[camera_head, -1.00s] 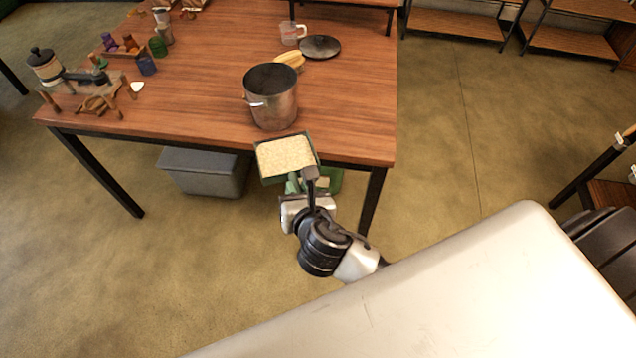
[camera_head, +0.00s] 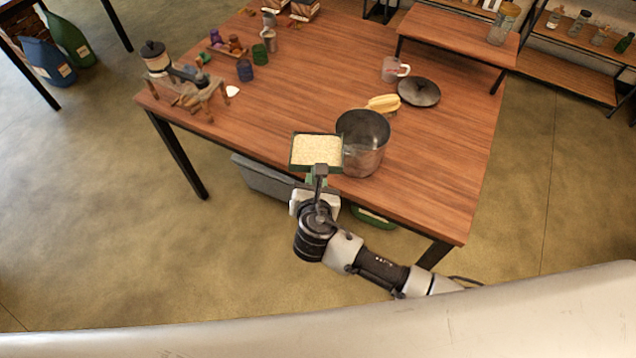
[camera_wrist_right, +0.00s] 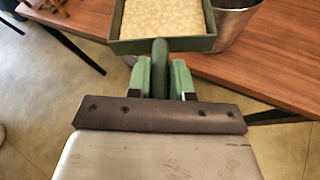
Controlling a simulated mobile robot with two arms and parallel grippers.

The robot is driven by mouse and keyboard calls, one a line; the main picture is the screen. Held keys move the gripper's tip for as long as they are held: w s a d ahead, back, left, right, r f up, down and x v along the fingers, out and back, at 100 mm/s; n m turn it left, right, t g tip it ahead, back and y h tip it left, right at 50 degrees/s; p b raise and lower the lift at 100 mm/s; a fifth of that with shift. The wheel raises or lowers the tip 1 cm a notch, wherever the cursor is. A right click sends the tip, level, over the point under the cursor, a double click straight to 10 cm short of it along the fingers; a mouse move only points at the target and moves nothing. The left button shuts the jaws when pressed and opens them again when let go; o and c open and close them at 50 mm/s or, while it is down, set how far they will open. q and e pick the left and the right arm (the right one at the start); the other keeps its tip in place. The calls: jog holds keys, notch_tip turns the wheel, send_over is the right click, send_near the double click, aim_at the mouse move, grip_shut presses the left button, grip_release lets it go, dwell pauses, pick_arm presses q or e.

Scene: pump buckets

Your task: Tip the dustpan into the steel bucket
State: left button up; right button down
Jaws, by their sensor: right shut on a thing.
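The green dustpan (camera_head: 316,151) is filled with pale yellow grain-like material and looks about level. My right gripper (camera_head: 318,182) is shut on its handle (camera_wrist_right: 160,70); the green fingers sit on both sides of the handle in the right wrist view. The dustpan is at the table's front edge, just left of the steel bucket (camera_head: 366,150). The bucket stands upright on the table; I see its dark inside but not its floor. In the right wrist view the bucket (camera_wrist_right: 232,22) shows partly, right of the dustpan. My left gripper is not in view.
The wooden table (camera_head: 440,190) has a clear right front. A lid (camera_head: 419,92), a clear cup (camera_head: 393,69) and a yellow item (camera_head: 383,103) lie behind the bucket. A grey bin (camera_head: 262,178) is below the table edge. Small pots and a rack stand at the left.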

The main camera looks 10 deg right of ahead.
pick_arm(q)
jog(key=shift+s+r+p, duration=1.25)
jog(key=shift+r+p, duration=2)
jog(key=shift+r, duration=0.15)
pick_arm(e)
jog(key=shift+w+d+r+m+g+y, duration=3.2)
jog(key=shift+w+d+r+y, duration=0.95)
jog(key=shift+d+r, duration=2.7)
pick_arm(q)
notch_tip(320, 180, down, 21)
jog(key=b, duration=2)
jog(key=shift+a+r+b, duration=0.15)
jog(key=shift+b, duration=0.2)
pick_arm(e)
jog(key=w+d+f+m+g+y, duration=0.2)
jog(key=w+d+y, duration=0.5)
jog(key=d, duration=0.4)
jog(key=shift+w+d+m+g, duration=0.35)
jog(key=shift+m+g, duration=0.35)
jog(key=shift+m, duration=0.5)
